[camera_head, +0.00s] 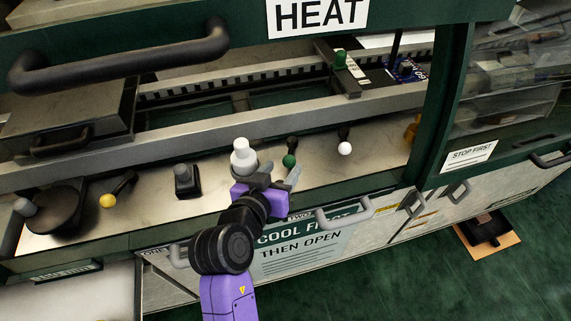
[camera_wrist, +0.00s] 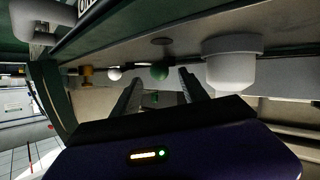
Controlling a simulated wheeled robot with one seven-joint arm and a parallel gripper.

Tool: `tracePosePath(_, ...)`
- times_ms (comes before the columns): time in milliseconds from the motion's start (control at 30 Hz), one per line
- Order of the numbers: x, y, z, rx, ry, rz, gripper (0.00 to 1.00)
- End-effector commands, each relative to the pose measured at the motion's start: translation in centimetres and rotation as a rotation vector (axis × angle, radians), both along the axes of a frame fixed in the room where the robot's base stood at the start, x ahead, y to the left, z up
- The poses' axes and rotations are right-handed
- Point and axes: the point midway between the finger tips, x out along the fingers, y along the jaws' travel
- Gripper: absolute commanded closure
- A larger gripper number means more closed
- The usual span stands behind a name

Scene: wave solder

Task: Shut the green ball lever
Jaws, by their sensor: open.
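The green ball lever (camera_head: 289,160) stands on the pale ledge under the machine's opening, with a dark stem behind its ball. My gripper (camera_head: 280,173) is just in front of it, near the ledge's front edge, with its fingers spread and nothing held. In the wrist view the green ball (camera_wrist: 159,71) shows beyond the fingertips, in line with the gap between them. My gripper (camera_wrist: 160,77) looks apart from the ball there, but the exact distance is hard to tell.
A white capped knob (camera_head: 243,156) stands close to the left of my gripper. A white ball lever (camera_head: 344,149) is to the right. A yellow ball lever (camera_head: 107,200) and a dark switch (camera_head: 187,180) are farther left. A cabinet handle (camera_head: 345,214) juts out below.

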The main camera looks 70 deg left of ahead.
Motion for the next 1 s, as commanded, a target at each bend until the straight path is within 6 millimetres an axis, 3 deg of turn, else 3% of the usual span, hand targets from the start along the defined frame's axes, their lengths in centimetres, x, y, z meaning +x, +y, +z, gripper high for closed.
tracePosePath(300, -2.6, -2.5, 1.3, -0.001, 0.002, -0.001, 0.48)
tracePosePath(1000, -2.8, -2.7, 1.5, -0.005, -0.003, 0.002, 0.48)
